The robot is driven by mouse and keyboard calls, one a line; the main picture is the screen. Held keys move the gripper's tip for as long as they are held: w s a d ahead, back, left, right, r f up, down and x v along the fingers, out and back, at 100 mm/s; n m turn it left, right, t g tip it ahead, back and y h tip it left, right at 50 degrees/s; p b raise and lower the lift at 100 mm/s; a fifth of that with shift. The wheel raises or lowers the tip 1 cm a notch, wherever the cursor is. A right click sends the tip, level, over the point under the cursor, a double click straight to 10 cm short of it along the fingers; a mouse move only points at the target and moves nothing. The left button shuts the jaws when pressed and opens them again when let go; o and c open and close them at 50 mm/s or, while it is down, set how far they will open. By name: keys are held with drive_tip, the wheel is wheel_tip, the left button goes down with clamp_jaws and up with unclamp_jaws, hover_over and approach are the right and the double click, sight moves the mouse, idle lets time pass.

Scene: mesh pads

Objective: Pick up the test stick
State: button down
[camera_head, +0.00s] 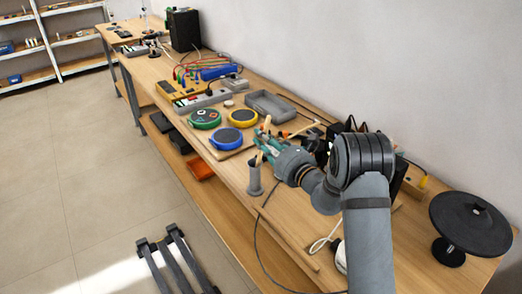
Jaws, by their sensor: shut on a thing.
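My gripper (265,142) is above the bench's front edge, with teal fingers that look closed around a thin, light wood-coloured test stick (259,158). The stick is small in this view and partly hidden by the fingers. Its lower end is close above a grey cylindrical holder (254,183); I cannot tell whether it is still inside the holder's mouth. Left of my gripper lie round mesh pads with a green rim (204,118), a yellow rim (243,117) and a blue rim (226,138).
A grey tray (270,106) lies behind the pads near the wall. A grey power strip (203,100) and a blue device (216,72) stand farther left. A black round stand (470,222) is at the right end. The wooden bench (225,172) has bare surface along its front edge.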

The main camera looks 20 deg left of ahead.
drive_tip(key=shift+r, duration=0.1)
wheel_tip(320, 180, up, 16)
drive_tip(key=d+p, duration=0.2)
drive_tip(key=d, duration=0.1)
drive_tip(key=b+v, duration=0.4)
drive_tip(key=v, duration=0.9)
drive_tip(key=shift+d, duration=0.35)
wheel_tip(320, 180, up, 14)
drive_tip(key=p, duration=1.2)
drive_tip(key=shift+p, duration=0.3)
